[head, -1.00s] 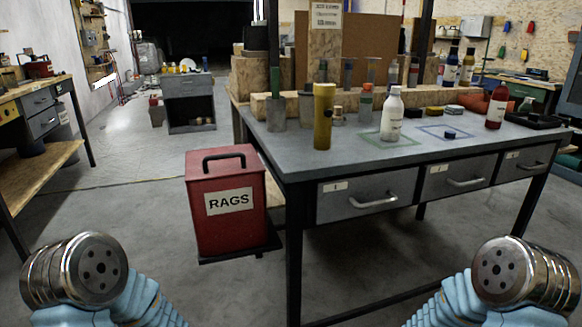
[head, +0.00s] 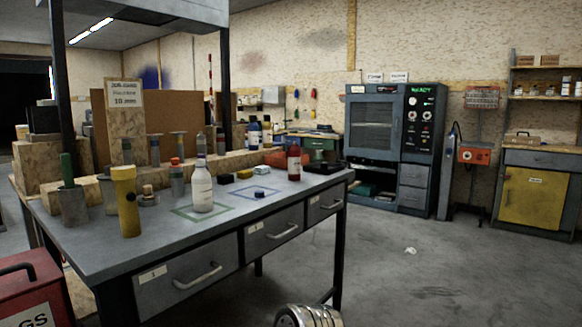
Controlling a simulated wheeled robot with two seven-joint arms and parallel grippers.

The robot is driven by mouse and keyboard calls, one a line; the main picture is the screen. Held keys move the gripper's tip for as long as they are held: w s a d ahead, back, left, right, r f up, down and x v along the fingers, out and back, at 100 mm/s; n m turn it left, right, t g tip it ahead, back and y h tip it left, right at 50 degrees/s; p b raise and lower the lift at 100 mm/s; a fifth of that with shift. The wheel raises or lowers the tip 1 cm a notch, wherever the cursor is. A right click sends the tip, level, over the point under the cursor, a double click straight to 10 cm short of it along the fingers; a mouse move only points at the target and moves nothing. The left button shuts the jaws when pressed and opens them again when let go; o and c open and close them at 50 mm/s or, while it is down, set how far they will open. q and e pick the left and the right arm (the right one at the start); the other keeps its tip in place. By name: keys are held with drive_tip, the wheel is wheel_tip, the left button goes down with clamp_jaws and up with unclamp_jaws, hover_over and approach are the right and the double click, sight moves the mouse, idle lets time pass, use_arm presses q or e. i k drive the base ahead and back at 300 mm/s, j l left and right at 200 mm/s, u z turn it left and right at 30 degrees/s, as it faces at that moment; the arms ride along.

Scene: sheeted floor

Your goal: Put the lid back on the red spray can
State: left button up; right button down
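A red can or bottle with a pale label (head: 294,164) stands upright at the back right of the workbench; it is the only red can-like thing I make out, and its top is too small to read. A small dark blue cap (head: 259,194) lies on the bench inside a blue outlined square, apart from the red one. A white bottle (head: 201,190) stands in a green outlined square to the left of the cap. Neither gripper shows; only a metallic part of my own arm shows at the bottom edge.
The workbench (head: 100,242) has drawers along its front. A black tray (head: 325,167) lies beside the red can. A red rags bin (head: 30,290) stands at lower left. Floor (head: 430,275) right of the bench is mostly clear.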

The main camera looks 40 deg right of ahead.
sight(293, 151)
drive_tip(key=z, duration=1.4)
drive_tip(key=i+l+z, duration=0.35)
drive_tip(key=i, duration=0.15)
drive_tip(key=i+l+z, duration=0.15)
drive_tip(key=i+z, duration=0.2)
drive_tip(key=i, duration=0.15)
drive_tip(key=i+l+z, duration=0.1)
drive_tip(key=i, duration=0.55)
drive_tip(key=i+l+z, duration=0.1)
drive_tip(key=i, duration=0.55)
drive_tip(key=i+l+u, duration=0.1)
drive_tip(key=i+u, duration=0.35)
drive_tip(key=i+l+u, duration=0.25)
drive_tip(key=u, duration=0.25)
drive_tip(key=i+l+u, duration=0.65)
drive_tip(key=l+u, duration=0.3)
drive_tip(key=i+l+u, duration=0.15)
drive_tip(key=l+u, duration=0.3)
